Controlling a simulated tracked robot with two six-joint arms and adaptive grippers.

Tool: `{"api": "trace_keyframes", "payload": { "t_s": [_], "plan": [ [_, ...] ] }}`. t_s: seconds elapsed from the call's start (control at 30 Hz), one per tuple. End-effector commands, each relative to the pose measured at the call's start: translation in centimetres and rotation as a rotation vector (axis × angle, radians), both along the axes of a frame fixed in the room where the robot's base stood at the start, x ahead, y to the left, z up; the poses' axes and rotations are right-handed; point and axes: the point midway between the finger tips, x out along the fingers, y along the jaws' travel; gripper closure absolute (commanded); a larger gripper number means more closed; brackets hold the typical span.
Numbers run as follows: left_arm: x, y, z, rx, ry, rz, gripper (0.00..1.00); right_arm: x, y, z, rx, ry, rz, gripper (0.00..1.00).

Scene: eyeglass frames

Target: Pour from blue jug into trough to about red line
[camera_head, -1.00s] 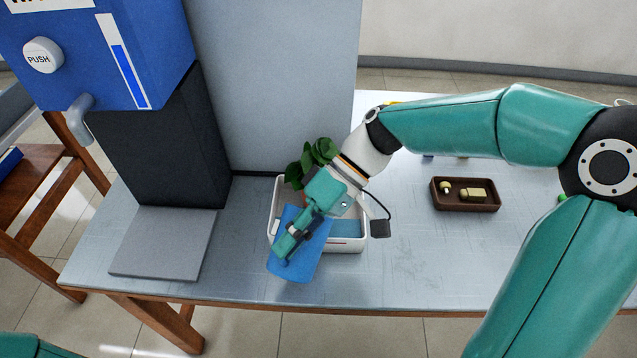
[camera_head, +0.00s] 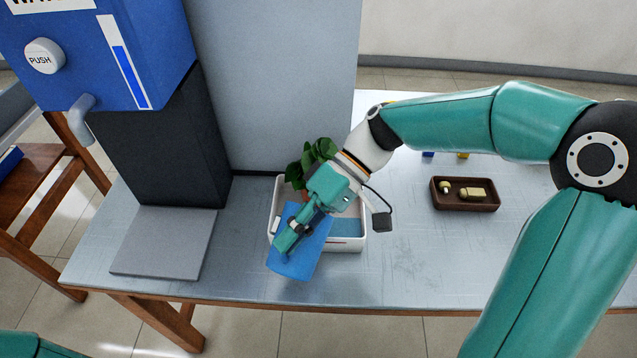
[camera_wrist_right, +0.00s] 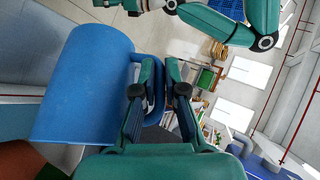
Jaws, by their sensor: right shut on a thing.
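The blue jug (camera_head: 300,255) is tilted over the front left of the white trough (camera_head: 348,246) in the head view. My right gripper (camera_head: 292,236) is shut on the jug's handle. In the right wrist view the jug (camera_wrist_right: 85,85) lies on its side to the left, with its handle between the fingers of the right gripper (camera_wrist_right: 160,92). Blue water (camera_head: 346,227) shows in the right part of the trough. A short red mark (camera_head: 338,242) shows on its front wall. The jug's mouth and any stream are hidden.
A plant with green leaves (camera_head: 318,150) stands at the trough's back. A blue dispenser (camera_head: 130,50) with a PUSH button and spout stands left, above a grey plate (camera_head: 163,245). A brown tray (camera_head: 465,206) with small items sits right. The table's (camera_head: 420,265) front right is clear.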

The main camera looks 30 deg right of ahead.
Motion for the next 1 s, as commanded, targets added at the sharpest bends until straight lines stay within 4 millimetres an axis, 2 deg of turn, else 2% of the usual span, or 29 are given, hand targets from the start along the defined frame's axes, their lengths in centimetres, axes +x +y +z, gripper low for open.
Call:
{"api": "trace_keyframes", "payload": {
  "t_s": [1.0],
  "plan": [
    [0.0, 0.0, 0.38, 0.0, 0.0, 0.0, 0.0, 0.3, -0.34, 0.65, 0.044, 0.034, -0.001, 1.0]
  ]
}}
